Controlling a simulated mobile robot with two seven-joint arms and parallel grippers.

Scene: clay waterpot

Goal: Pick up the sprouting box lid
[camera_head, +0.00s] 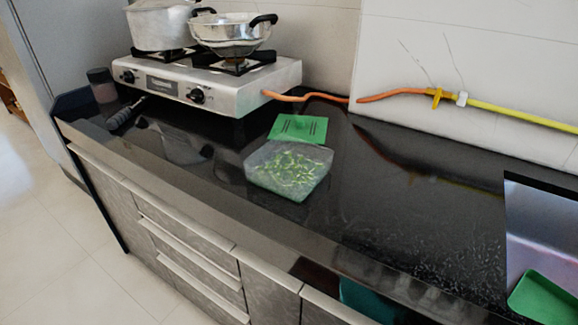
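A flat green rectangular piece with dark slots, which looks like the sprouting box lid (284,137), lies on the black counter just behind the box. The clear sprouting box (300,193) stands open on the counter with green sprouts inside. The lid's near edge is close to the box's back rim; I cannot tell whether they touch. Neither of my grippers is in view.
A gas stove (248,94) with a pot (160,28) and a two-handled pan (230,35) stands at the back left. A dark jar (102,86) is left of it. A hose (395,93) runs along the wall. A green object (543,298) lies at lower right. The counter right of the box is clear.

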